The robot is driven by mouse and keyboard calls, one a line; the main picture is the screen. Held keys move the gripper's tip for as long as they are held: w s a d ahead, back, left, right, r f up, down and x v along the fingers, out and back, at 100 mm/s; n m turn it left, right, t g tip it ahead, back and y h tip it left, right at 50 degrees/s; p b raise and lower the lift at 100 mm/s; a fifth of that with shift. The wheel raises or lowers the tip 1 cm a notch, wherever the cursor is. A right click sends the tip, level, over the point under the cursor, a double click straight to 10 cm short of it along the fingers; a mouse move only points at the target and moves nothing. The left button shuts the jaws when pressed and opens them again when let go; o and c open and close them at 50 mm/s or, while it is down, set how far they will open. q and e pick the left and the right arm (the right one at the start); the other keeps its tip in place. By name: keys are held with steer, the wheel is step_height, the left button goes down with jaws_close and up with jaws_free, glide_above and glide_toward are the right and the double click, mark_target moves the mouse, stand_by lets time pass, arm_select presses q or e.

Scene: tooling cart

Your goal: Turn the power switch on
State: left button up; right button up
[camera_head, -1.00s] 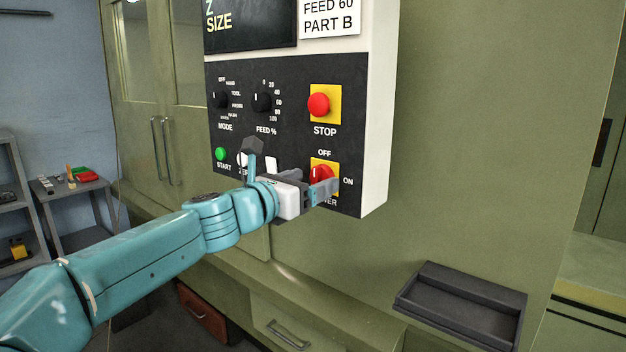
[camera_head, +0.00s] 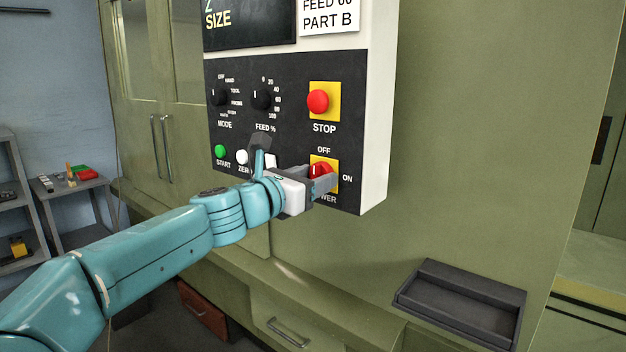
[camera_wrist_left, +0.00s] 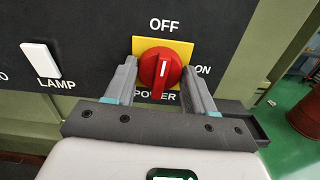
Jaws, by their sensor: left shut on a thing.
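The power switch is a red rotary knob (camera_head: 319,169) on a yellow plate, low on the right of the black control panel. OFF is printed above it and ON to its right. In the left wrist view the red knob (camera_wrist_left: 160,70) has its white mark pointing nearly straight up toward OFF. My left gripper (camera_head: 324,180) is shut on the knob, with one finger on each side of it. Its fingers partly cover the knob and the POWER label in the head view. My right gripper is not in view.
Above the switch is a red STOP button (camera_head: 318,101) on a yellow plate. A green START button (camera_head: 220,151), a white ZERO button (camera_head: 242,156) and a white LAMP switch (camera_wrist_left: 41,59) are to the left. An empty dark tray (camera_head: 462,300) is at lower right.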

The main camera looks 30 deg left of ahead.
arm_select(q)
steer(key=shift+m+b, duration=3)
steer(key=shift+m, duration=5.6)
steer(key=o, duration=1)
steer(key=shift+o, duration=0.2)
steer(key=s+a+b, duration=0.1)
steer(key=s+b, duration=0.2)
steer(key=s, duration=1.3)
steer(key=shift+s+a, duration=0.15)
